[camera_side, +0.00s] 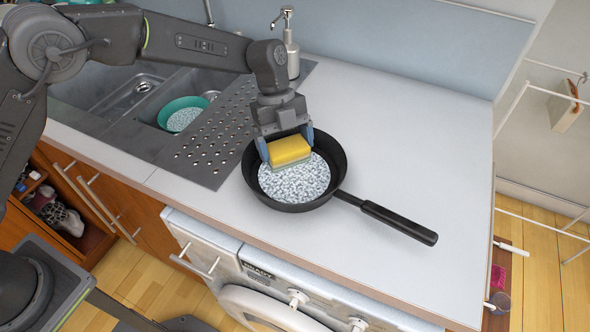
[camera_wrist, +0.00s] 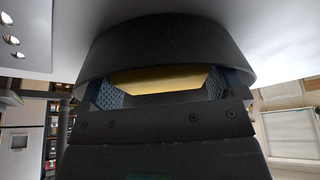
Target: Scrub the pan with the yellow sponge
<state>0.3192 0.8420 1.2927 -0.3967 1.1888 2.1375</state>
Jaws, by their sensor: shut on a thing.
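The black pan (camera_side: 330,161) sits on the white counter with its handle pointing to the lower right. A speckled grey-white patch (camera_side: 300,184) covers much of its inside bottom. My gripper (camera_side: 287,148) is over the pan, shut on the yellow sponge (camera_side: 290,151), with one blue finger at each end. The sponge's paler underside is low over the speckled patch; I cannot tell whether it touches. In the wrist view, the yellow sponge (camera_wrist: 165,78) shows between the blue fingers, with the dark pan wall (camera_wrist: 180,40) in front of it.
The sink (camera_side: 125,92) and perforated drainboard (camera_side: 215,135) are to the left. A teal bowl (camera_side: 172,106) with speckled contents lies in the sink. A soap dispenser (camera_side: 291,50) stands behind the pan. The counter (camera_side: 430,130) is clear to the right, and its front edge runs below the pan.

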